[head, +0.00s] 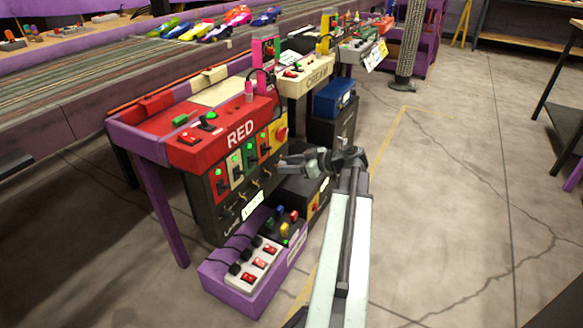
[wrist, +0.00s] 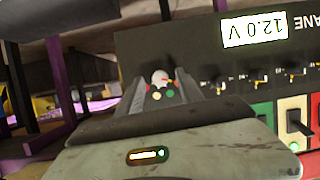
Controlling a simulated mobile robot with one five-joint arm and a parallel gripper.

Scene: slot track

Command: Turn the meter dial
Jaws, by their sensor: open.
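The red station (head: 225,130) has a dark front panel (head: 228,205) with colored switch plates and a row of small toggles. In the wrist view the panel (wrist: 220,110) appears upside down with a "12.0 V" label (wrist: 254,29). A small pale round dial with a reddish mark (wrist: 160,77) shows at the panel's end, between my fingers. My gripper (head: 285,163) is open at the right end of the panel, and its fingers (wrist: 162,84) lie on either side of the dial in the wrist view. I cannot tell whether they touch it. The head view does not show the dial clearly.
A purple crate (head: 218,285) with a power strip (head: 254,266) stands on the floor below the panel. A dark box (head: 292,190) is under the station, close to my gripper. A cream station (head: 308,84) stands beyond.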

